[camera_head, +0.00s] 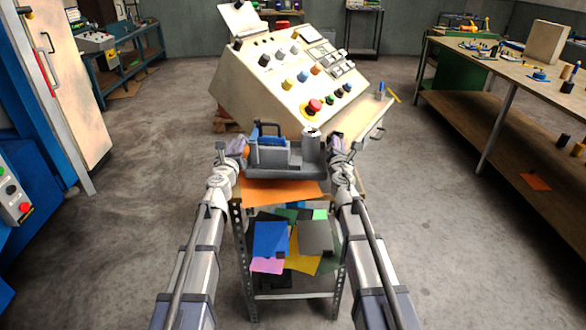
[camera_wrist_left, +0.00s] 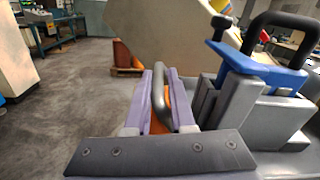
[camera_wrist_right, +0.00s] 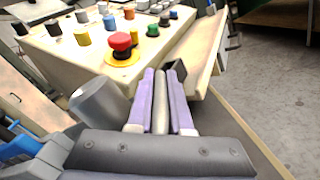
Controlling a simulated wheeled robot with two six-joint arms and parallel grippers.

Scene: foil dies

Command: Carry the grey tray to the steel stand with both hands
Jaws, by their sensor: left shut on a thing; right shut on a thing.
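The grey tray (camera_head: 312,172) is level in front of me in the head view. It holds grey blocks, a blue part with a black handle (camera_head: 268,130) and a grey cylinder (camera_head: 311,140). My left gripper (camera_head: 238,150) is shut on the tray's left handle, seen between the fingers in the left wrist view (camera_wrist_left: 160,98). My right gripper (camera_head: 337,152) is shut on the right handle, seen in the right wrist view (camera_wrist_right: 161,98). A steel stand with perforated legs (camera_head: 240,262) is below the tray. I cannot tell whether they touch.
An orange sheet (camera_head: 285,194) lies on the stand's top, and coloured sheets lie on its lower shelf. A cream control console (camera_head: 255,95) stands close behind the tray. A workbench (camera_head: 480,75) is at right, a blue machine (camera_head: 30,130) at left. Floor is open on both sides.

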